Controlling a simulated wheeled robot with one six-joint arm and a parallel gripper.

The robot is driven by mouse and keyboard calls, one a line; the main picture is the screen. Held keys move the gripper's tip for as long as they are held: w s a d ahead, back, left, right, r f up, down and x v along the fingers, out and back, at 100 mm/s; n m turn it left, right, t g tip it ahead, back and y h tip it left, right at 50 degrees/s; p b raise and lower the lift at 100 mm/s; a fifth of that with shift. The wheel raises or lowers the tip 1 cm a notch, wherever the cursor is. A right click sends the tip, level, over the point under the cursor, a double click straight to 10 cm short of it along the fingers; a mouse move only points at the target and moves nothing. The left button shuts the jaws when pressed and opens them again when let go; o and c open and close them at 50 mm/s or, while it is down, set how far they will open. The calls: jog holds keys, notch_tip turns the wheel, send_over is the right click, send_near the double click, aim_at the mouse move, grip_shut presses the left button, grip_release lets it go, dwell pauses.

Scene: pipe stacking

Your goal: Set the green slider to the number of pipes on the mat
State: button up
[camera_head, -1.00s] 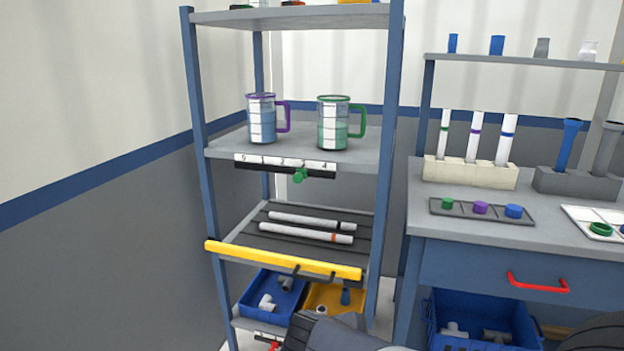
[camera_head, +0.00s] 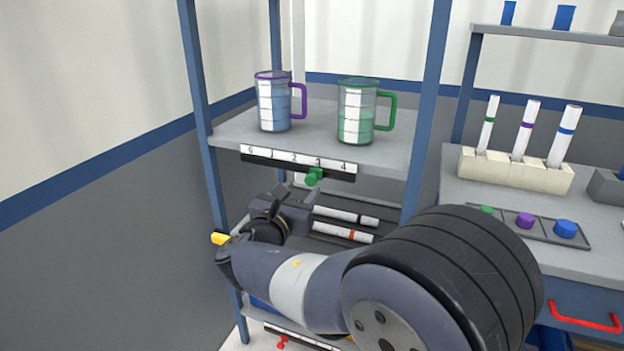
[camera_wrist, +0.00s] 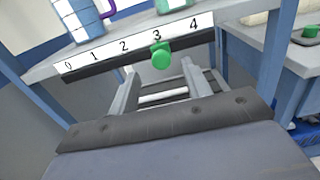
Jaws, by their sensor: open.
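The green slider (camera_head: 314,176) sits on the number strip (camera_head: 294,160) along the front edge of the upper shelf, under the 3. The wrist view shows the same slider (camera_wrist: 161,55) below the 3. My gripper (camera_wrist: 160,72) is open and empty, its two fingers pointing at the slider from below, one on each side in that view. I cannot tell the gap to it. Two white pipes lie on the dark mat below, one with a black band (camera_head: 337,214) and one with an orange band (camera_head: 335,231). My arm hides their left ends and much of the mat.
A purple-handled jug (camera_head: 272,105) and a green-handled jug (camera_head: 356,115) stand on the shelf above the strip. Blue shelf posts (camera_head: 428,100) flank the space. A yellow bar (camera_head: 221,239) is mostly hidden by my arm. A bench with a tube rack (camera_head: 515,172) is at right.

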aim_at(309, 181)
jog(key=x, duration=0.6)
jog(key=shift+w+d, duration=0.1)
jog(key=shift+w, duration=0.1)
grip_shut()
dwell(0.4)
